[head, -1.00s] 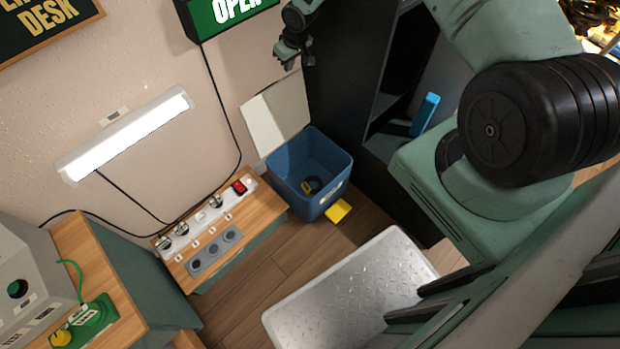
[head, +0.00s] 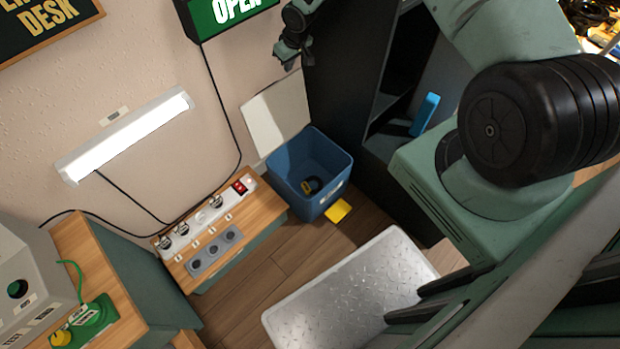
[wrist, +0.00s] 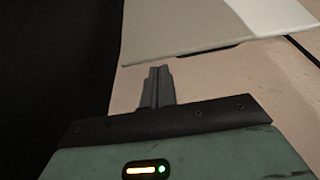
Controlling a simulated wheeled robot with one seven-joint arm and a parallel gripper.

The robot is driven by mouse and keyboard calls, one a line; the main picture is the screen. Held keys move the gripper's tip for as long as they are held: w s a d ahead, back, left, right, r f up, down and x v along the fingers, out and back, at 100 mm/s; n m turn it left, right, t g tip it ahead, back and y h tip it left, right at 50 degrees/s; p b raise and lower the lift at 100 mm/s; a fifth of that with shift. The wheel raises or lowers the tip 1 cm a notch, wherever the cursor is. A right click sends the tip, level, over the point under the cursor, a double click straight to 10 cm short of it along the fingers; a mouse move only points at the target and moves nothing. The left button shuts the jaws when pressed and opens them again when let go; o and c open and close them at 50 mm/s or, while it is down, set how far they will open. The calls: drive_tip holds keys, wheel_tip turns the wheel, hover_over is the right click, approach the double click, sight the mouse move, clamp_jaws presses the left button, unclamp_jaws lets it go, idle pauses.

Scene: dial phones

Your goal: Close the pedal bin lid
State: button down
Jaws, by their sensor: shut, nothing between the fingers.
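The blue pedal bin (head: 325,190) stands on the floor against the wall, with a yellow pedal (head: 338,210) at its front. Its white lid (head: 276,115) is open and tilted back towards the wall. A small dark and yellow item lies inside the bin. My gripper (head: 287,55) is above the lid, near the tall dark cabinet, apart from the lid. In the wrist view my gripper's fingers (wrist: 158,85) are together and empty, and the pale lid (wrist: 200,25) shows beyond them at the top.
A tall dark cabinet (head: 345,115) stands right beside the bin. A wooden-topped stand (head: 270,202) with a power strip is on its left. A metal tread-plate platform (head: 350,290) is in front. Wooden floor (head: 270,265) shows between them. A black cord hangs down the wall.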

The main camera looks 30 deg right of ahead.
drive_tip(key=shift+f+b, duration=0.45)
drive_tip(key=shift+f, duration=0.15)
idle(0.4)
drive_tip(key=shift+s, duration=0.1)
drive_tip(key=shift+s+d+f+p, duration=0.7)
drive_tip(key=shift+s+d+p, duration=0.25)
drive_tip(key=shift+s, duration=3.75)
drive_tip(key=w+p+v, duration=0.1)
drive_tip(key=p+v, duration=0.4)
drive_tip(key=v, duration=0.2)
drive_tip(key=shift+r+p, duration=0.3)
drive_tip(key=shift+p, duration=0.1)
drive_tip(key=shift+a+r, duration=0.1)
drive_tip(key=shift+a, duration=0.1)
